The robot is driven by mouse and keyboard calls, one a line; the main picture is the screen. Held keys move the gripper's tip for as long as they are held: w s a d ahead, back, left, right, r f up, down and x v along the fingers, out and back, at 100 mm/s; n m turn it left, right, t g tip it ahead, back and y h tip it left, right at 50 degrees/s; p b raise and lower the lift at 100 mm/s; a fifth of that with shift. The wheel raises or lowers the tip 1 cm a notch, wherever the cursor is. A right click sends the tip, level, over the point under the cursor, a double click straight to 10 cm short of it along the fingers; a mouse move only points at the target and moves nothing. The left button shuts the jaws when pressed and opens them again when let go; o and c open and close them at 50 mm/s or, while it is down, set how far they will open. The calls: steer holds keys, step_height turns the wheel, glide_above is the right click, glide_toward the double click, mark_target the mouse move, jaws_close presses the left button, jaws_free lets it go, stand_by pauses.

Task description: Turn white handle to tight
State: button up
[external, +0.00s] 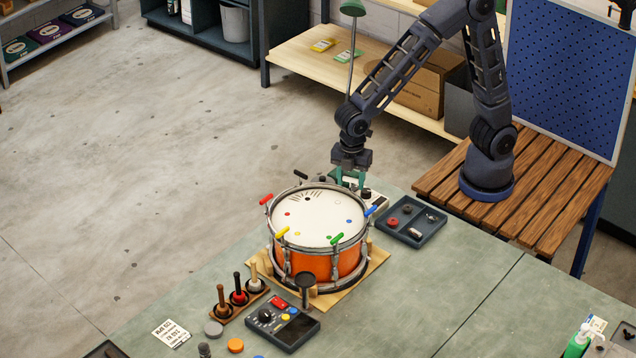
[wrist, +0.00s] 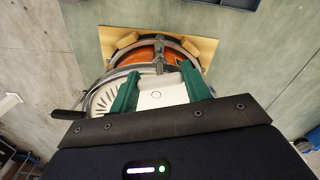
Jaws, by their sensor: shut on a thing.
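The drum (external: 309,263) has an orange shell and a white head, with red, yellow, green, blue and black handles around its rim. My gripper (external: 350,180) points down at the drum's far right rim, between the black and blue handles. In the wrist view my gripper (wrist: 158,70) has its green fingers spaced apart on both sides of a pale area at the rim. It is shut on the white handle, which does not stand out from the white head and is mostly hidden. A white dot (wrist: 156,95) on the head shows between the fingers.
The blue handle (external: 371,211) and black handle (external: 301,175) stick out on either side of my gripper. A dark tray (external: 412,238) with small parts lies right of the drum. Mallets (external: 237,288) and a control box (external: 283,325) stand in front. The bench's right side is mostly clear.

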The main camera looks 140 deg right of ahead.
steer(key=m, duration=0.4)
steer(key=shift+m, duration=0.3)
steer(key=m, duration=2.9)
steer(key=shift+m, duration=3)
